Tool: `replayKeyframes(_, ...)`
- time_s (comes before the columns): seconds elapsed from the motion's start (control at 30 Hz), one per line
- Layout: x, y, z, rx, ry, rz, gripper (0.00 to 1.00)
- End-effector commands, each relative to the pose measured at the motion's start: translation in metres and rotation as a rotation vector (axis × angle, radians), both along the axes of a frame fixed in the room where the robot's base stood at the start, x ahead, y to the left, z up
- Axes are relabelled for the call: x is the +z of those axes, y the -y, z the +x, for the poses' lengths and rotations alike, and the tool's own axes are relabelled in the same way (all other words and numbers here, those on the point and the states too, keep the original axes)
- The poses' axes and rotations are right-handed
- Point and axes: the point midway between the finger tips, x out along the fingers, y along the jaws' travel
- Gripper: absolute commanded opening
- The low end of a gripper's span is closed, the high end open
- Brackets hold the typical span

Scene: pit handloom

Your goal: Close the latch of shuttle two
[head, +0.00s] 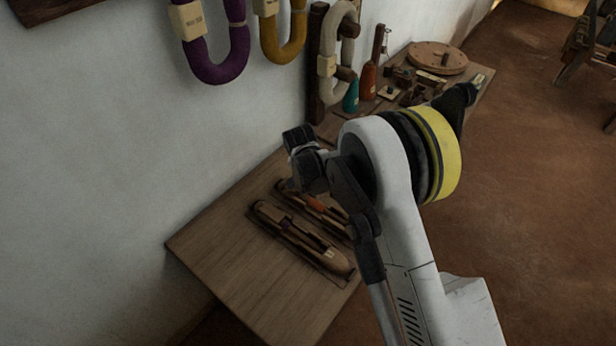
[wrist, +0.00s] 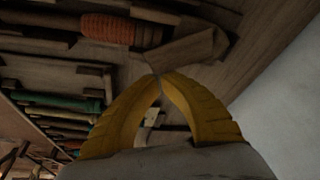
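Two wooden shuttles lie side by side on the bench. The nearer shuttle (head: 300,240) is dark brown with a small purple part. The farther shuttle (head: 290,187) holds an orange-red bobbin (head: 316,203) and is partly hidden by my arm. I cannot read which is shuttle two. In the wrist view, the orange bobbin (wrist: 107,28) lies beyond my gripper (wrist: 159,78), whose yellow fingertips meet with nothing visible between them. A flat wooden piece (wrist: 190,46), possibly a latch, shows just past the tips; contact cannot be told. The fingertips are not visible in the head view.
The wooden bench (head: 225,240) has bare room at its left end, against the white wall (head: 100,150). Purple (head: 225,60) and mustard yarn hanks hang above. Bottles, small tools and a round wooden disc (head: 437,58) stand at the far end.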

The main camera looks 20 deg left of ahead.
Motion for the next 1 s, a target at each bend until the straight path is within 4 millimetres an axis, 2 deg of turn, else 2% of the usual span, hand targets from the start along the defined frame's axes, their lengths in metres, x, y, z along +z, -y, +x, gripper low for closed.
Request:
replayKeyframes(0.1, -0.0002, 0.0015, -0.0023, -0.043, -0.001, 0.0, 0.0)
replayKeyframes(1.0, -0.0001, 0.0069, -0.0074, -0.038, -0.001, 0.0, 0.0)
